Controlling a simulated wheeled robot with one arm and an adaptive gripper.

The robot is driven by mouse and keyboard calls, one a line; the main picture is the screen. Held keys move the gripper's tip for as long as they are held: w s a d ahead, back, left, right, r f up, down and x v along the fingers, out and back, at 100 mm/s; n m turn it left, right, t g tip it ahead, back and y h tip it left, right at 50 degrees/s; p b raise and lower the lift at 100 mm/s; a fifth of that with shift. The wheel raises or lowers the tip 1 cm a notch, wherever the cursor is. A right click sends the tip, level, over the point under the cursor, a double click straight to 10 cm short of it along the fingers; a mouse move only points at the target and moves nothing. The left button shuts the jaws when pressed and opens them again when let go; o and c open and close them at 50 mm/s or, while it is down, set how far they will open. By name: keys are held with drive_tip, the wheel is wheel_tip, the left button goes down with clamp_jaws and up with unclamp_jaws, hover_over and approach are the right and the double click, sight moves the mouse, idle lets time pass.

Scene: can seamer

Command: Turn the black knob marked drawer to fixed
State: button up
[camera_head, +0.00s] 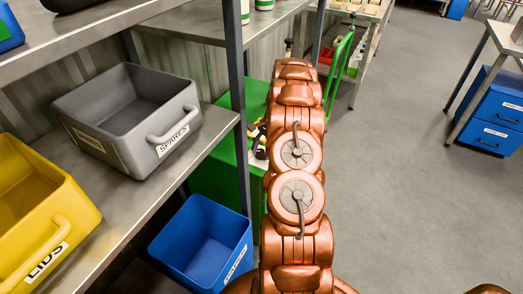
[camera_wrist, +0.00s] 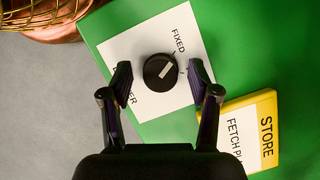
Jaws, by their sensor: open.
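The black knob (camera_wrist: 159,71) sits on a white label plate (camera_wrist: 140,45) on a green surface (camera_wrist: 230,50). Its pale pointer mark slants toward the upper right in the wrist view. The word FIXED is printed above and right of the knob; a word at lower left, ending in ER, is partly hidden by a finger. My gripper (camera_wrist: 160,76) is open, one finger on each side of the knob. Gaps show between the fingertips and the knob, and nothing is held. In the head view my arm hides the knob, and I cannot make out the gripper.
A yellow sign (camera_wrist: 267,105) reading STORE lies right of my fingers. In the head view, a shelf with a grey SPARES bin (camera_head: 125,110), a yellow LIDS bin (camera_head: 40,215) and a blue bin (camera_head: 205,245) stand left of my arm. Open floor (camera_head: 410,170) lies right.

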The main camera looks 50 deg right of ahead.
drive_tip(key=shift+r, duration=0.1)
drive_tip(key=v, duration=1.1)
drive_tip(key=shift+d+r, duration=0.15)
drive_tip(key=shift+r, duration=0.25)
